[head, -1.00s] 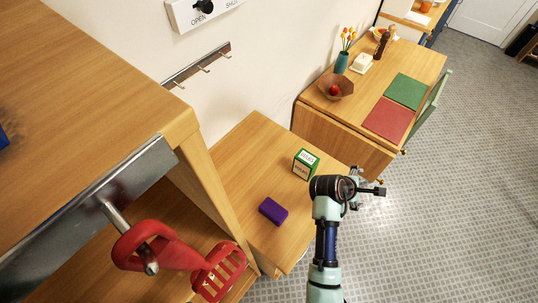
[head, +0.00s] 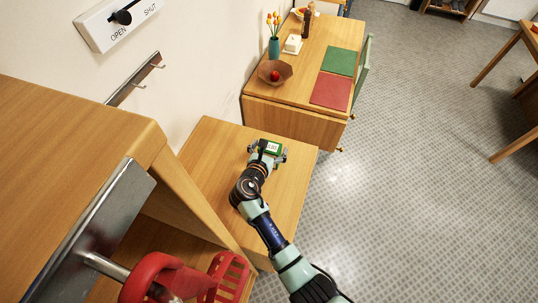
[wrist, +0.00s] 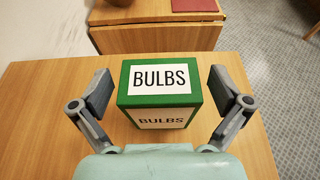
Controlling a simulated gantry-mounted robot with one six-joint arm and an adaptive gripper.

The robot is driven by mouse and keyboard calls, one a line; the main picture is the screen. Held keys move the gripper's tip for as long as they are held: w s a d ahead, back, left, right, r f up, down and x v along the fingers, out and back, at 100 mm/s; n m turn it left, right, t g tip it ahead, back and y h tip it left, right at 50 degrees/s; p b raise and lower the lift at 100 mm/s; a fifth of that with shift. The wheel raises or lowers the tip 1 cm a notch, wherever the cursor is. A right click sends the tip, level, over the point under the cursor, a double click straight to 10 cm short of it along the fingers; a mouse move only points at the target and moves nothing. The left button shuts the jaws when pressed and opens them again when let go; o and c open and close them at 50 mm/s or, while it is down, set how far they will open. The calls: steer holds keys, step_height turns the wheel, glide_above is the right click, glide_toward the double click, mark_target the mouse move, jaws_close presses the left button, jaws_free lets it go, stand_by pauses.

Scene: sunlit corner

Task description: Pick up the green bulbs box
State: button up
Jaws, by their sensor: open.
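The green bulbs box (wrist: 160,99) has white labels reading BULBS and stands upright on a low wooden table (wrist: 38,100). In the wrist view it sits between the two fingers of my gripper (wrist: 164,92), which is open, with a gap on each side of the box. In the head view the box (head: 271,147) shows only in part beyond my gripper (head: 266,154), whose wrist hides much of it. The purple block seen earlier is hidden or out of view now.
Behind is a wooden cabinet (head: 292,118) with a bowl (head: 275,72), a vase (head: 274,47), and green (head: 340,60) and red (head: 331,90) mats. The low table's right part is clear.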

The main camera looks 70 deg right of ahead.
steer(key=shift+d, duration=0.1)
steer(key=shift+c, duration=0.3)
steer(key=c, duration=1.2)
steer(key=shift+o, duration=0.2)
step_height(320, 180, up, 20)
steer(key=p, duration=0.4)
steer(key=shift+p, duration=0.35)
